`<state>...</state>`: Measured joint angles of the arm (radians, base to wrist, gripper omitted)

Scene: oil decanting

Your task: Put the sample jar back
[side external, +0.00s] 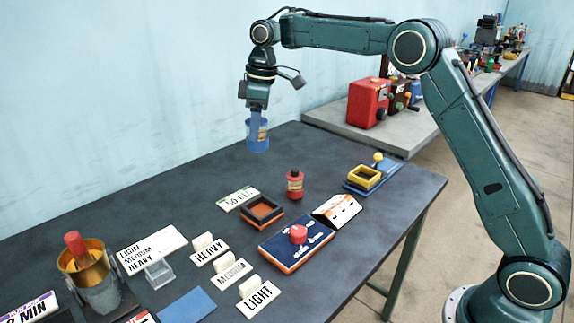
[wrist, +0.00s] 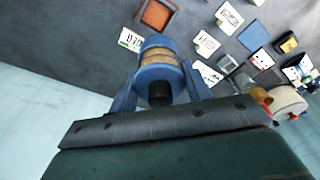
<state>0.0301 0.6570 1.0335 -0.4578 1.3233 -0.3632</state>
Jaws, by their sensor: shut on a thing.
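The sample jar (side external: 257,143) looks blue, with a tan label or band on its side. My gripper (side external: 256,120) is shut on it and holds it well above the table, near the back edge, roughly upright. In the wrist view the jar (wrist: 158,57) sits between the two blue fingers of my gripper (wrist: 160,92), with a tan band between blue ends and a dark round part facing the camera. Which spot belongs to the jar cannot be told from the frames.
Below lie a black-and-orange square tray (side external: 273,203), a red bottle (side external: 295,186), a yellow-framed blue stand (side external: 348,183) and a navy box with a red knob (side external: 298,235). HEAVY (side external: 207,257), MEDIUM and LIGHT signs stand in front. A metal pot (side external: 98,297) stands front left. The back-left table is clear.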

